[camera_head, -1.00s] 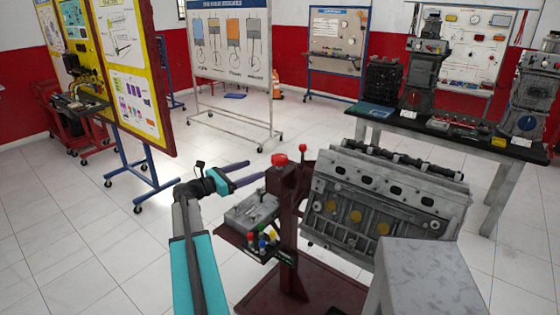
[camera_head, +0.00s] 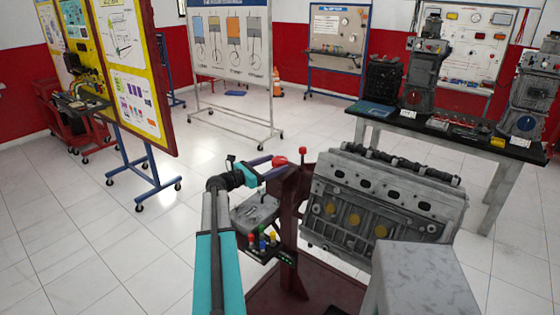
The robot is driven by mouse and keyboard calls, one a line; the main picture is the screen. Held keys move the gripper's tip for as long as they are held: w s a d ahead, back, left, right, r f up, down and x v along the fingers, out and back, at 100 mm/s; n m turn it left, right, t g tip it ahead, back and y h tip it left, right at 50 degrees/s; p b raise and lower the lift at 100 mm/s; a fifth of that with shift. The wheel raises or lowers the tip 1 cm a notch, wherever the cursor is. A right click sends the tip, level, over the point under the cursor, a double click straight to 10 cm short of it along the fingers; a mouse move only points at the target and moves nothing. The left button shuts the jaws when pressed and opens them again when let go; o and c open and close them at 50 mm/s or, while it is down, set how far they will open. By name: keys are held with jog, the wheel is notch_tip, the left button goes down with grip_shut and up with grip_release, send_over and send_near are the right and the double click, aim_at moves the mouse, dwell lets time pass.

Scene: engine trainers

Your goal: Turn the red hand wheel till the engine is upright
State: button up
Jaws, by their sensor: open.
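The grey engine block (camera_head: 385,200) hangs on the dark red stand (camera_head: 292,225), its long top edge sloping down to the right; I cannot tell its exact tilt. Two red knobs show at the top of the stand: the left one (camera_head: 279,161) and the right one (camera_head: 303,150). They seem to belong to the hand wheel, whose rim I cannot make out. My gripper (camera_head: 281,165) is open, with its purple fingers pointing right and their tips at the left knob. The knob overlaps the fingertips; I cannot tell whether they touch it.
A small tray (camera_head: 240,234) with a grey part and coloured knobs sits left of the stand, below my gripper. A grey box-like surface (camera_head: 425,280) fills the lower right. A black-topped workbench (camera_head: 470,137) stands behind right.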

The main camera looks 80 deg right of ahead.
jog(key=shift+p+x, duration=0.35)
jog(key=shift+x, duration=1.05)
jog(key=c, duration=1)
jog(key=shift+a+f+n+t+h+b, duration=0.1)
jog(key=shift+a+n+t+h+b, duration=0.05)
jog(key=shift+n+t+h+b, duration=0.3)
jog(key=shift+c, duration=0.2)
jog(key=shift+s+n+t+h+b, duration=0.15)
jog(key=shift+n+t+h+b, duration=0.45)
jog(key=shift+t, duration=0.35)
jog(key=n+t+h+b, duration=0.1)
jog(key=t, duration=0.1)
jog(key=n+t+h+b, duration=0.1)
jog(key=n+t+b, duration=0.1)
jog(key=shift+f+n+t, duration=0.15)
jog(key=shift+n+t, duration=0.1)
jog(key=shift+t, duration=0.15)
jog(key=shift+n+t+h+b, duration=0.55)
jog(key=shift+n+t+b, duration=0.85)
jog(key=shift+t, duration=0.6)
jog(key=shift+r+n+t+b, duration=0.25)
jog(key=shift+n+t+b, duration=0.7)
jog(key=shift+t, duration=0.45)
